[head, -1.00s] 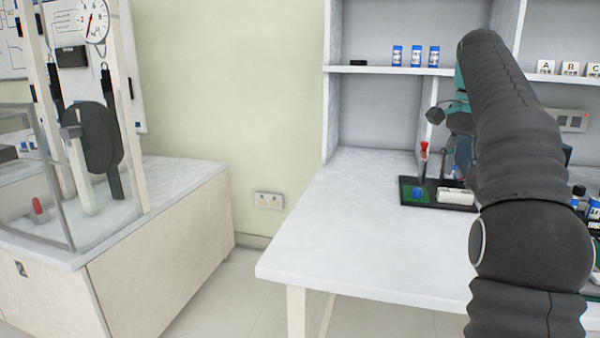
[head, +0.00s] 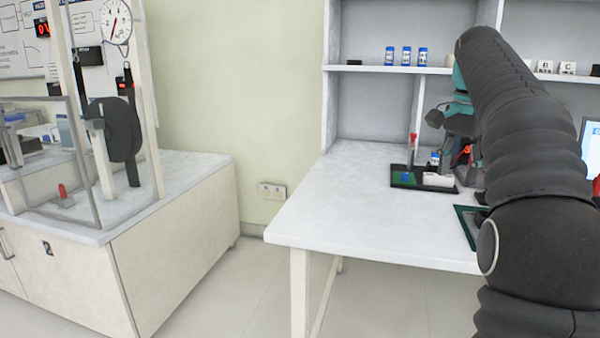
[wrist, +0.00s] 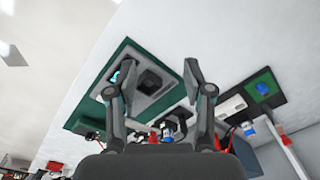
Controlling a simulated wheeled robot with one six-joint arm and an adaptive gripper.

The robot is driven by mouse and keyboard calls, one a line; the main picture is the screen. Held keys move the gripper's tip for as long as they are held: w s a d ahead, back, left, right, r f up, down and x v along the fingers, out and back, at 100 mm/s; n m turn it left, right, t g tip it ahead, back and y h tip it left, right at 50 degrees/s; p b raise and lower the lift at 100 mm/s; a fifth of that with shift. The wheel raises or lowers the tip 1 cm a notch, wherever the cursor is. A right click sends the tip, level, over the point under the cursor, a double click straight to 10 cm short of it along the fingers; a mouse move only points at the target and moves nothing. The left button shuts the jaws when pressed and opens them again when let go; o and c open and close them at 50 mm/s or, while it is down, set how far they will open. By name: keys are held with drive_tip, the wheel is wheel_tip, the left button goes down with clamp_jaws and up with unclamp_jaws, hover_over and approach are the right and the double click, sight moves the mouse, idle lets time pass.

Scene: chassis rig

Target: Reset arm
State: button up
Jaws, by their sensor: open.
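My arm (head: 525,120) reaches up and over the right side of the head view. My gripper (wrist: 153,75) is open in the wrist view, with nothing between its fingers. In the head view the gripper (head: 460,125) is partly hidden behind the arm, above the white table (head: 350,215). In the wrist view a green-edged board (wrist: 115,60) with a dark block lies beyond the fingers. A black tray (wrist: 283,98) with a green and blue patch shows to its right.
The black tray (head: 397,185) with a red-topped upright item stands on the table. Several blue bottles (head: 406,56) stand on the shelf (head: 385,69). A cabinet with a glass-fronted rig (head: 70,200) stands at left. Floor (head: 250,290) shows between cabinet and table.

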drive_tip(key=s+a+f+n+t, duration=0.1)
drive_tip(key=s+a+f+n, duration=0.1)
drive_tip(key=s+a+n, duration=0.35)
drive_tip(key=s+a+f+n+t, duration=0.2)
drive_tip(key=s+a+f, duration=0.3)
drive_tip(key=s+f, duration=0.5)
drive_tip(key=s+a+f+n+t, duration=0.2)
drive_tip(key=s+a+f+n, duration=0.2)
drive_tip(key=s+f, duration=0.7)
drive_tip(key=shift+a+n, duration=0.4)
drive_tip(key=shift+n, duration=0.05)
